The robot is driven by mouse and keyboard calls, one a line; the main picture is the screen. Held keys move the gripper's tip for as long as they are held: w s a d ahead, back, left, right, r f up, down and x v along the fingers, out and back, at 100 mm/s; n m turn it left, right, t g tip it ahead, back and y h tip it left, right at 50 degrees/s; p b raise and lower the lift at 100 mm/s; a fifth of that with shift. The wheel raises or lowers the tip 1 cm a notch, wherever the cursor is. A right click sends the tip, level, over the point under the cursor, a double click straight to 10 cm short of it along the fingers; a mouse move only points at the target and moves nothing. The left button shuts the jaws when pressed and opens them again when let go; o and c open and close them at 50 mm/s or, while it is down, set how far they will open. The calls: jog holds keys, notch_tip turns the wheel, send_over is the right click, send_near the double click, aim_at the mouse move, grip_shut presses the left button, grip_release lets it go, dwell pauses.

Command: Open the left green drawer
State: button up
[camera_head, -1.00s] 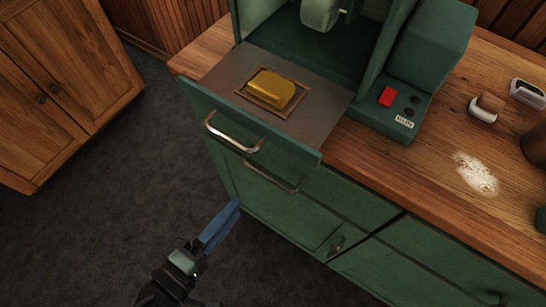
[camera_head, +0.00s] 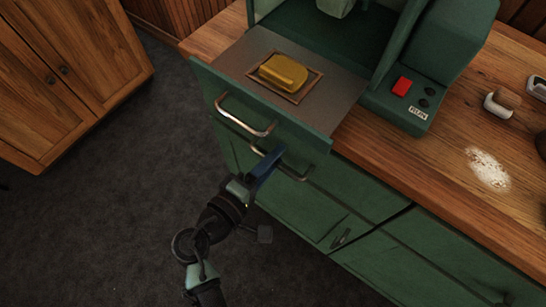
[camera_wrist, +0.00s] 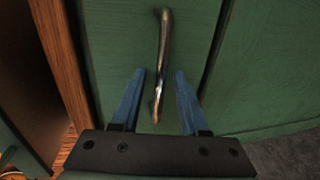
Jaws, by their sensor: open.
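The left green drawer front (camera_head: 300,200) is on the cabinet's left side, below a protruding green panel, and looks shut. Its curved metal handle (camera_head: 292,173) is partly hidden by my gripper (camera_head: 272,160), which is beside it in the head view. In the wrist view, a metal handle (camera_wrist: 163,45) on a green front runs lengthwise in the picture. Its near end lies between the two blue fingers of my gripper (camera_wrist: 160,75). The fingers are open, with a gap on each side of the handle; I cannot tell whether the tips touch the front.
The protruding green panel (camera_head: 215,88) has its own handle (camera_head: 240,120) just above my gripper. A yellow block (camera_head: 283,72) lies behind it. Another green front (camera_head: 430,255) is at the right. A wooden cabinet (camera_head: 70,75) stands left across open dark floor (camera_head: 110,205).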

grip_shut()
dwell(1.3)
